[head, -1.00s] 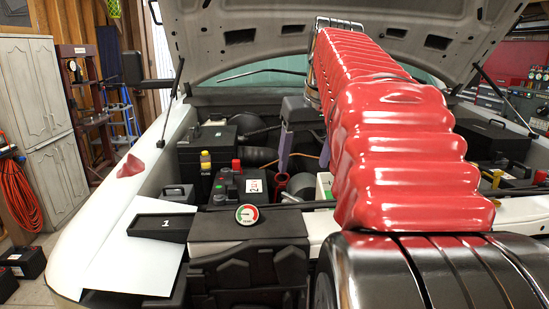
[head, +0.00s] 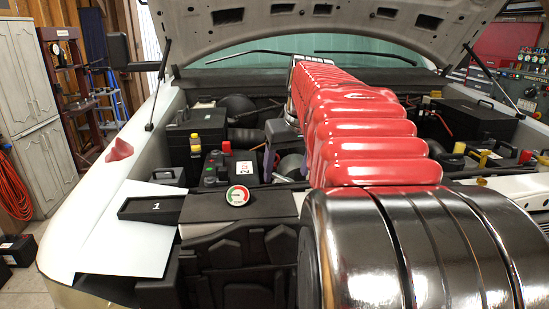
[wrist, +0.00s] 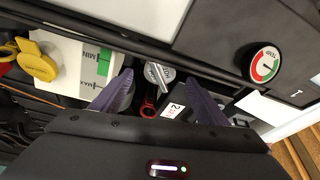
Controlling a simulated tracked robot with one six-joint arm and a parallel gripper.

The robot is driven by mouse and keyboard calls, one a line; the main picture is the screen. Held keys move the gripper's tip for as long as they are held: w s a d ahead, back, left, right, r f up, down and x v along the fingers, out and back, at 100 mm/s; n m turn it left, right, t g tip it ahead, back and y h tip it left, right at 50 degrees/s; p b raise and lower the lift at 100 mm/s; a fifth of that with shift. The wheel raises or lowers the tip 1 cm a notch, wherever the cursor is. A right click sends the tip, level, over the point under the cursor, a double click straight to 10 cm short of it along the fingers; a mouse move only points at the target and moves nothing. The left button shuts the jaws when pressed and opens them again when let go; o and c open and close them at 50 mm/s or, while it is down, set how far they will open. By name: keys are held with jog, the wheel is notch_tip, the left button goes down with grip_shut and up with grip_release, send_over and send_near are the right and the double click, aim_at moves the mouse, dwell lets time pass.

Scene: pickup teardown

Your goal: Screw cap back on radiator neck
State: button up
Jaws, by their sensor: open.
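In the wrist view, a silver round piece with a raised bar, which looks like the radiator cap (wrist: 158,73), shows between the fingertips of my gripper (wrist: 159,79). The purple fingers are apart, one on each side of it, with gaps; I see no contact. Whether it sits on the radiator neck cannot be told. A red ring-shaped part (wrist: 148,108) lies just below it in the picture. In the head view only a bit of my gripper (head: 268,163) shows beside my red arm, which hides the cap area.
A white reservoir (wrist: 72,60) with a yellow cap (wrist: 36,62) is left of the fingers. A round TEMP gauge (head: 238,195) sits on the front black panel. A black tray marked 1 (head: 151,207) lies on the left white panel. A battery marked 2 (head: 226,170) stands close by.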

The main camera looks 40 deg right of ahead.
aim_at(285, 179)
jog(key=shift+x, duration=1.8)
jog(key=c, duration=1.3)
jog(key=shift+a, duration=0.1)
jog(key=shift+m+g+h, duration=0.5)
jog(key=shift+m+h, duration=0.3)
jog(key=shift+m, duration=1.5)
jog(key=shift+s+d, duration=0.1)
jog(key=shift+d, duration=0.1)
jog(key=o, duration=1.3)
jog(key=shift+a, duration=0.1)
